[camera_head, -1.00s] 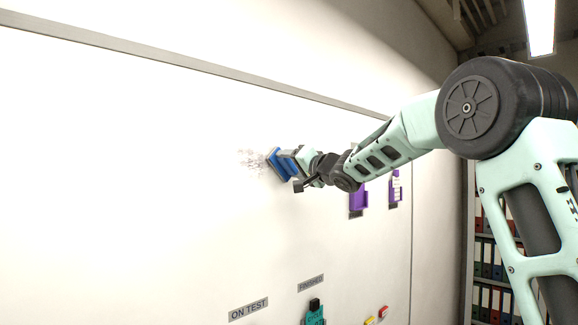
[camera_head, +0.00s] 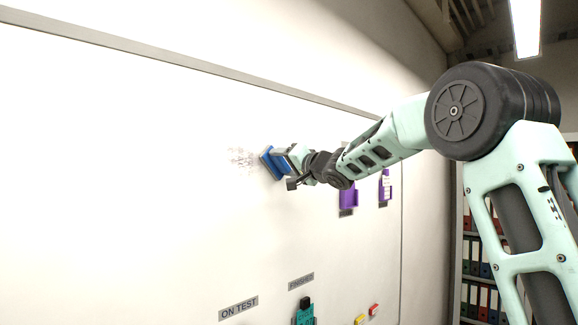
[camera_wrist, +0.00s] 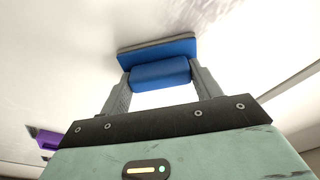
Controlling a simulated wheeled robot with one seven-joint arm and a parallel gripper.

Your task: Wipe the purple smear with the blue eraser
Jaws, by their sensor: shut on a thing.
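The blue eraser (camera_head: 271,162) is held in my gripper (camera_head: 283,160) at the whiteboard (camera_head: 120,190). In the wrist view the eraser (camera_wrist: 160,62) has its blue handle between the two fingers of my gripper (camera_wrist: 160,78), with a grey pad on its far side. A faint, patchy smear (camera_head: 240,160) lies on the board just left of the eraser; its colour looks greyish to pale purple. It also shows at the top of the wrist view (camera_wrist: 205,12). The eraser hides any part of the smear behind it. I cannot tell whether the pad touches the board.
Purple holders (camera_head: 348,197) (camera_head: 384,188) hang on the board right of my gripper. Lower down are an "ON TEST" label (camera_head: 238,308), a "FINISHED" label (camera_head: 301,281), a teal item (camera_head: 305,314) and small yellow and red blocks (camera_head: 374,309). Shelves of binders (camera_head: 478,255) stand at right.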

